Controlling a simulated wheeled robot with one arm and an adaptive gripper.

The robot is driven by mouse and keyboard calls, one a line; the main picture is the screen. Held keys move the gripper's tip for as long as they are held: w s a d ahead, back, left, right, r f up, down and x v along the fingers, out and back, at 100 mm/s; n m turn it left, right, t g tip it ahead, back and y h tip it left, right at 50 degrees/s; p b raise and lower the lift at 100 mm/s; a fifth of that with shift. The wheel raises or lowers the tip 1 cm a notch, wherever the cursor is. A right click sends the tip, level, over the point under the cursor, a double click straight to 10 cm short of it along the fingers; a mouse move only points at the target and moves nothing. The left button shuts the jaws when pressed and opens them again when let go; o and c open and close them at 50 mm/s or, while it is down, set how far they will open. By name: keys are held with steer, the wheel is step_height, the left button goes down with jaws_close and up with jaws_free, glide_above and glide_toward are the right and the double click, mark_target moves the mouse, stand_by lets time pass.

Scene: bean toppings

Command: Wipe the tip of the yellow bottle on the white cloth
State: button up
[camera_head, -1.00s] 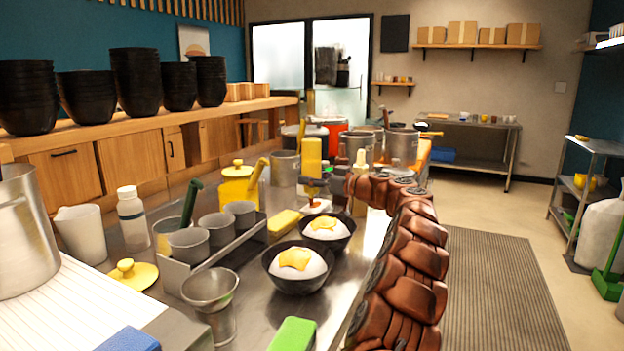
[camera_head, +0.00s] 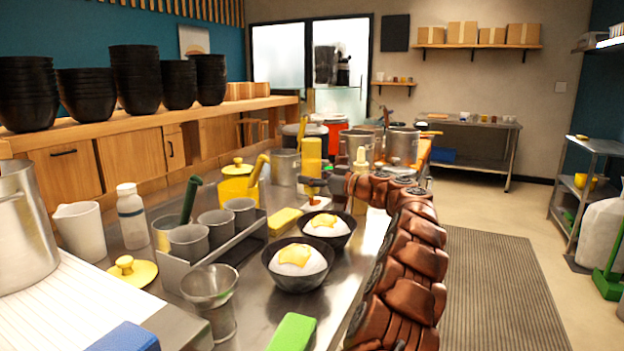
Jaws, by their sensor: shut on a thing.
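A yellow bottle (camera_head: 311,152) stands out beyond the two bean bowls, about upright, with its lower end hidden behind my gripper. My gripper (camera_head: 313,187) is small and dark at the end of my brown arm, and it appears shut around the lower part of this bottle.
Two black bowls with white and yellow contents, a near one (camera_head: 297,281) and a far one (camera_head: 343,240), stand in front of the cloth. A pale bottle (camera_head: 360,172) stands to the right. A yellow sponge-like block (camera_head: 285,221) and a cup rack (camera_head: 215,257) lie left.

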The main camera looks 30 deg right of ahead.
steer(key=shift+f+b, duration=0.5)
steer(key=shift+b, duration=0.5)
stand_by(2.3)
stand_by(0.5)
steer(key=shift+w+d+r+p, duration=0.1)
steer(key=shift+w+d+p, duration=0.2)
steer(key=shift+d+p, duration=0.35)
steer(key=shift+w+d+r+p, duration=0.1)
steer(key=shift+w+d+p, duration=0.3)
steer(key=shift+p, duration=0.4)
steer(key=shift+d, duration=0.15)
steer(key=shift+w+d+p, duration=0.15)
steer(key=shift+d+p, duration=0.15)
steer(key=shift+p, duration=0.35)
steer(key=shift+w+d+p, duration=0.15)
steer(key=shift+d+p, duration=0.15)
steer(key=shift+p, duration=0.2)
steer(key=shift+w+d+p, duration=0.25)
steer(key=shift+d+p, duration=0.15)
steer(key=shift+p, duration=0.55)
steer(key=shift+f+b, duration=0.25)
steer(key=shift+b, duration=0.2)
